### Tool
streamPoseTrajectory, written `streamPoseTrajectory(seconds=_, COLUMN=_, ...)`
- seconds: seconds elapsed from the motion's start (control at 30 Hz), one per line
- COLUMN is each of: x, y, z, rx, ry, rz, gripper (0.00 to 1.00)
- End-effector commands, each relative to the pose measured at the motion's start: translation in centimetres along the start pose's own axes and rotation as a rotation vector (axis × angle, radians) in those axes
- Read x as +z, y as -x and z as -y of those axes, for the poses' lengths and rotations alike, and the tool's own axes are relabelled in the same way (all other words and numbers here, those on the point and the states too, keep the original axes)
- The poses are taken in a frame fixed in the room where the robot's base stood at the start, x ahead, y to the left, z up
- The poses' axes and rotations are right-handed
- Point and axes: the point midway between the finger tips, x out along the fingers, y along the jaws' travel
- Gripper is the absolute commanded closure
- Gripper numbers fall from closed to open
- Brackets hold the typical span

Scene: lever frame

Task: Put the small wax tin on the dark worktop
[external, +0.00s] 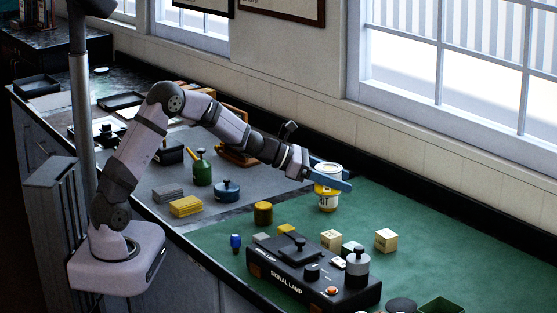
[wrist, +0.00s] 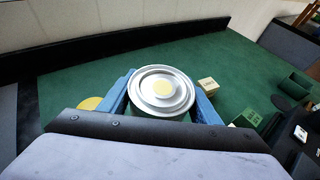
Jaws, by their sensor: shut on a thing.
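My gripper (external: 330,180) has blue fingers and is shut on a round tin (external: 328,169) with a pale, silvery lid. In the wrist view the tin (wrist: 162,92) sits between the fingers, its lid showing a yellow disc at the centre. Its label is too small to read. Yellow and white surfaces show just below the fingers; I cannot tell whether they belong to this tin or another. The gripper is over the green mat (external: 400,213), near the window wall. The dark worktop (external: 58,43) is at the far left, beyond the grey mat (external: 222,165).
A black signal lamp box (external: 300,275), pale blocks (external: 386,240) and a green bin (external: 442,305) are on the green mat. A green bottle (external: 202,170), blue pot (external: 227,190) and yellow block (external: 186,206) stand on the grey mat. Dark trays (external: 36,86) are farther left.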

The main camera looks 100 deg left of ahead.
Motion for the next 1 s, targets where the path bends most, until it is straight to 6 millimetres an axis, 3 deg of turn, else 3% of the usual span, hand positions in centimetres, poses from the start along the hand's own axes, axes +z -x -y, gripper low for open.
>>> streamPoseTrajectory(seconds=0.03, x=-0.2, y=0.6, z=-2.1, rx=0.037, ry=0.013, rz=0.002, gripper=0.74)
streamPoseTrajectory(seconds=0.17, x=-0.9, y=2.4, z=-7.6, rx=0.134, ry=0.054, rz=0.000, gripper=0.74)
streamPoseTrajectory(seconds=0.4, x=-3.0, y=7.4, z=-18.0, rx=0.328, ry=0.134, rz=-0.001, gripper=0.74)
streamPoseTrajectory(seconds=0.6, x=-4.8, y=12.1, z=-24.8, rx=0.465, ry=0.192, rz=0.000, gripper=0.74)
streamPoseTrajectory(seconds=0.8, x=-6.2, y=15.6, z=-28.8, rx=0.554, ry=0.229, rz=0.003, gripper=0.74)
streamPoseTrajectory(seconds=1.0, x=-6.7, y=17.1, z=-30.3, rx=0.591, ry=0.244, rz=0.004, gripper=0.74)
